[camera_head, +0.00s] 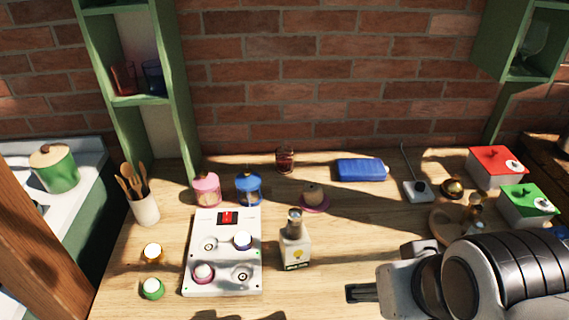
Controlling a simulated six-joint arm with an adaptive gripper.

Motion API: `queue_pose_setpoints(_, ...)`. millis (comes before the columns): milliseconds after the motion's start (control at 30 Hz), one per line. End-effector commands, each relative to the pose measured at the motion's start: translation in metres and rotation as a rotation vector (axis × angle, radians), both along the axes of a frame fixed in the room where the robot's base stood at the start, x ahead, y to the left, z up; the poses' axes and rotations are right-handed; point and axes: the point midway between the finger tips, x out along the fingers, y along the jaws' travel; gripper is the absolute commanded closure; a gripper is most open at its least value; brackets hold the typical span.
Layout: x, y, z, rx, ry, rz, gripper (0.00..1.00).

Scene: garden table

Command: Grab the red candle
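I cannot tell for sure which thing is the red candle. A small dark red glass-like cylinder (285,159) stands at the back middle, near the brick wall. A small pale-topped round piece with a pinkish-red side (203,273) sits at the front left of the white board (224,284). My gripper (362,292) is at the lower right, in front of the table's middle and apart from both. One dark fingertip shows, pointing left. I see nothing held, but its opening is not clear.
A bottle-like item in a white box (295,252) stands left of my gripper. Pink (206,188) and blue (249,187) jars stand behind the board. A blue case (361,170) lies at the back. Red (496,168) and green (527,206) boxes stand at right.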

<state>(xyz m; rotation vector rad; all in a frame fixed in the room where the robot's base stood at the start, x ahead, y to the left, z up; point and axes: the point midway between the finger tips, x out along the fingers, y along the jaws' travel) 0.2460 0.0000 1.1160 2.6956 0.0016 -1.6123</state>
Motion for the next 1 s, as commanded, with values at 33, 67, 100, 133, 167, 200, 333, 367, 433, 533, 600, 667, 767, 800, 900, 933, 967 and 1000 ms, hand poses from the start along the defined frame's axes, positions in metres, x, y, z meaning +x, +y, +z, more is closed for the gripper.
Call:
queue_pose_setpoints(33, 0.003, 0.000, 0.002, 0.000, 0.000, 0.001, 0.38)
queue_pose_setpoints(67, 0.005, 0.001, 0.003, 0.000, 0.000, 0.002, 0.38)
queue_pose_setpoints(100, 0.009, 0.001, 0.005, 0.000, 0.001, 0.004, 0.38)
queue_pose_setpoints(133, 0.012, 0.001, 0.007, 0.001, 0.000, 0.005, 0.38)
queue_pose_setpoints(167, 0.015, 0.001, 0.009, 0.000, 0.000, 0.007, 0.38)
queue_pose_setpoints(200, 0.021, 0.002, 0.012, 0.000, 0.000, 0.008, 0.38)
queue_pose_setpoints(333, 0.042, 0.004, 0.024, 0.001, -0.003, 0.017, 0.38)
queue_pose_setpoints(367, 0.048, 0.004, 0.026, 0.001, -0.004, 0.019, 0.38)
queue_pose_setpoints(433, 0.062, 0.005, 0.033, 0.001, -0.006, 0.023, 0.38)
queue_pose_setpoints(533, 0.082, 0.007, 0.041, 0.002, -0.008, 0.030, 0.38)
queue_pose_setpoints(600, 0.096, 0.009, 0.046, 0.002, -0.009, 0.034, 0.38)
queue_pose_setpoints(667, 0.108, 0.010, 0.049, 0.002, -0.011, 0.038, 0.38)
queue_pose_setpoints(767, 0.129, 0.012, 0.055, 0.002, -0.014, 0.044, 0.38)
queue_pose_setpoints(800, 0.137, 0.013, 0.057, 0.003, -0.014, 0.047, 0.38)
queue_pose_setpoints(900, 0.158, 0.016, 0.061, 0.003, -0.018, 0.054, 0.38)
queue_pose_setpoints(933, 0.165, 0.016, 0.062, 0.003, -0.018, 0.056, 0.38)
queue_pose_setpoints(967, 0.171, 0.017, 0.063, 0.003, -0.019, 0.058, 0.38)
queue_pose_setpoints(1000, 0.180, 0.018, 0.064, 0.003, -0.020, 0.062, 0.38)
